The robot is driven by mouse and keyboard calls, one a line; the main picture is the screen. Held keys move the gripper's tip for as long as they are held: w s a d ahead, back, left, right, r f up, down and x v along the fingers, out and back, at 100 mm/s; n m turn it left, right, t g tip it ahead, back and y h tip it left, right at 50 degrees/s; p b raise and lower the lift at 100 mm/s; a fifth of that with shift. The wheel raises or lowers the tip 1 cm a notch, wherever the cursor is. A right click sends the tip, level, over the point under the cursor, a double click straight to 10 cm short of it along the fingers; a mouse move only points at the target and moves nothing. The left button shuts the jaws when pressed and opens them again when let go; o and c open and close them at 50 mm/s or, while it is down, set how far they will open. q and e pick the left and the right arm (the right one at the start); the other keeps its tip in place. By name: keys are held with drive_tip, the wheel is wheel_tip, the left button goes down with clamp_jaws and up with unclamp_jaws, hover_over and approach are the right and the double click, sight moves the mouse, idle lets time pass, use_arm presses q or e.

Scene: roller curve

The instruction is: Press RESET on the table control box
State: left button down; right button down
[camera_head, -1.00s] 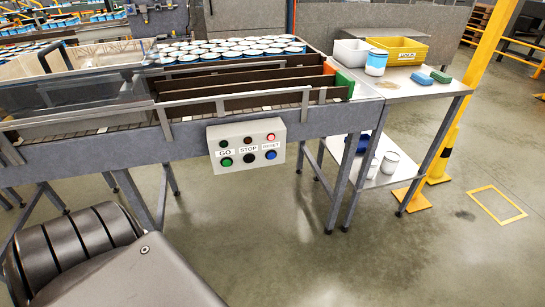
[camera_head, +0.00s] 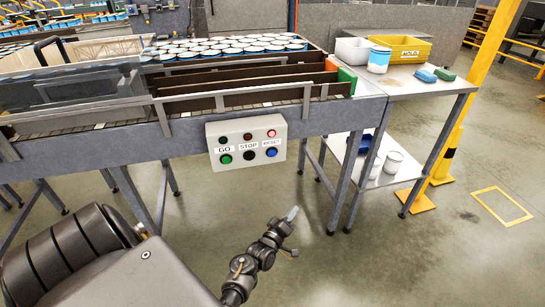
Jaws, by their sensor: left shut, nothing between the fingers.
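The control box (camera_head: 246,140) is a pale grey box on the front of the conveyor table. It carries labels GO, STOP and RESET. The RESET button (camera_head: 271,152) is blue and sits below its label at the right, with a red lamp above it. A green button (camera_head: 226,159) is under GO and a black one (camera_head: 249,155) under STOP. My left gripper (camera_head: 292,216) is below and slightly right of the box, shut and empty, apart from the box in the picture. My right gripper is not in view.
The conveyor (camera_head: 100,145) holds many blue-banded cans at the back. A side table (camera_head: 405,88) at right carries a yellow HOLD bin (camera_head: 402,49), a white bin and a can. A yellow post (camera_head: 470,100) stands beyond it. The floor in front is clear.

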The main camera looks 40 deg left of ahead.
sight(272, 153)
use_arm(q)
drive_tip(key=a+r+n+t+y, duration=0.2)
drive_tip(key=a+r, duration=0.1)
drive_tip(key=r, duration=0.3)
drive_tip(key=a+r+n+t+y, duration=0.1)
drive_tip(key=a+r+n, duration=0.1)
drive_tip(key=r, duration=0.5)
drive_tip(key=shift+s+a+t+y+b, duration=0.25)
drive_tip(key=shift+a+t+y+b, duration=0.05)
drive_tip(key=shift+a+t+y, duration=0.15)
drive_tip(key=shift+w+a+b, duration=0.7)
drive_tip(key=shift+w+a, duration=0.15)
drive_tip(key=shift+a, duration=0.35)
drive_tip(key=shift+w+a+b, duration=0.65)
drive_tip(key=shift+w+a, duration=0.2)
drive_tip(key=shift+a, duration=0.4)
drive_tip(key=shift+w+a+b, duration=0.7)
drive_tip(key=shift+w+a, duration=0.15)
drive_tip(key=shift+a, duration=0.35)
drive_tip(key=shift+w+a, duration=0.1)
drive_tip(key=shift+w+a, duration=0.15)
drive_tip(key=shift+a, duration=0.05)
